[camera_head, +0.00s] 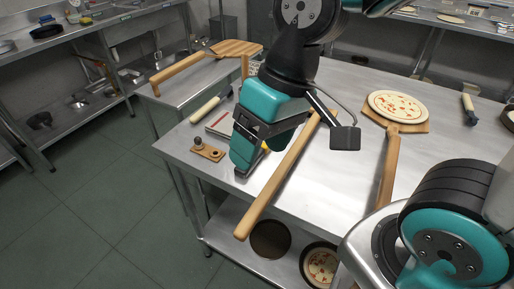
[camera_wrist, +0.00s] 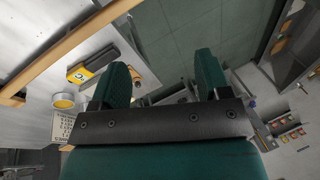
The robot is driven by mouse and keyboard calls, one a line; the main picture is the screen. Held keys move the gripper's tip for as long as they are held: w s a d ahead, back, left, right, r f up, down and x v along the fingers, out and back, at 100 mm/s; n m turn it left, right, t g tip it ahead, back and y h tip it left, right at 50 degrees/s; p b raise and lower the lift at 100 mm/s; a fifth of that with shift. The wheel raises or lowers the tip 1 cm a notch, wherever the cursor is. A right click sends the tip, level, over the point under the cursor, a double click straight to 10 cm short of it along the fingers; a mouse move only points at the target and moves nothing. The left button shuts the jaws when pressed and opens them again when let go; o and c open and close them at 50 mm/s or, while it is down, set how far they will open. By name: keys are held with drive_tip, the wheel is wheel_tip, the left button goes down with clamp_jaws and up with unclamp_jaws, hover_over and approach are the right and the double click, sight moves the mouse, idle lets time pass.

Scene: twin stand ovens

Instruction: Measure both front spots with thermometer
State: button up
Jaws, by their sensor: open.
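A yellow and dark device with a small display, which looks like the thermometer (camera_wrist: 95,60), lies on the steel table to the left of my fingers in the wrist view. In the head view it is mostly hidden behind my gripper, with only a bit of yellow showing. My gripper (camera_wrist: 162,80) is open, with two green fingers apart and nothing between them. In the head view my gripper (camera_head: 246,160) hangs over the front left part of the table, pointing down. I cannot identify the front spots in these views.
A long wooden handle (camera_head: 280,180) crosses the steel table (camera_head: 340,150) beside my gripper. A pizza (camera_head: 398,107) rests on a wooden peel at right. A small wooden block with a knob (camera_head: 207,151) lies near the left edge. Pans (camera_head: 270,240) sit on the lower shelf.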

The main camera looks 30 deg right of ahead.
drive_tip(key=w+d+f+m+h+p, duration=0.1)
drive_tip(key=w+f+m+p, duration=0.1)
drive_tip(key=w+f+m, duration=0.2)
drive_tip(key=w+d+f+m+h+p, duration=0.2)
drive_tip(key=w+f+m, duration=0.3)
drive_tip(key=w+m, duration=0.1)
drive_tip(key=w+d+f+m+h+p, duration=0.1)
drive_tip(key=w+f+m+p, duration=0.2)
drive_tip(key=w, duration=0.4)
drive_tip(key=shift+d+f+m+h, duration=0.2)
drive_tip(key=shift+f+m+h, duration=0.1)
drive_tip(key=shift+f+m, duration=0.65)
drive_tip(key=shift+m, duration=0.25)
drive_tip(key=f+b, duration=0.2)
drive_tip(key=f, duration=0.1)
drive_tip(key=f+b, duration=0.2)
drive_tip(key=f, duration=0.1)
drive_tip(key=f+b, duration=0.2)
drive_tip(key=f, duration=0.1)
drive_tip(key=shift+w+d+b, duration=0.25)
drive_tip(key=shift+d+b, duration=0.15)
drive_tip(key=shift+r, duration=0.1)
